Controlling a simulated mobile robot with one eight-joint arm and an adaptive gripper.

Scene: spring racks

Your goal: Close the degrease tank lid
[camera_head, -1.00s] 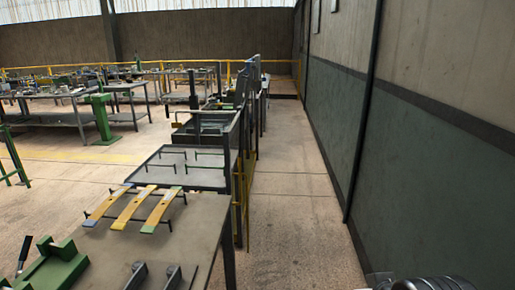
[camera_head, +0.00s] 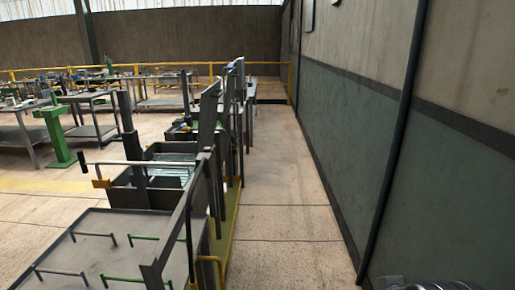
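A row of open-topped tanks stands ahead, left of the walkway. The nearest tank (camera_head: 128,190) is a dark box, and just behind it is another open tank (camera_head: 168,153) with a pale grey-blue inside. A tall dark grey panel (camera_head: 208,118) stands upright at the right side of these tanks, like a raised lid. More upright panels stand farther along the row. I cannot read any label, so I cannot tell which tank is the degrease tank. My gripper's fingers are not in view; only a dark ribbed part of my arm shows at the bottom right corner.
A low rack table (camera_head: 75,235) with small bars is at the near left. Dark posts and a yellow rail (camera_head: 232,215) edge the row. A clear concrete walkway (camera_head: 285,210) runs between it and the green-grey wall (camera_head: 345,150). A green stand (camera_head: 58,140) is farther left.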

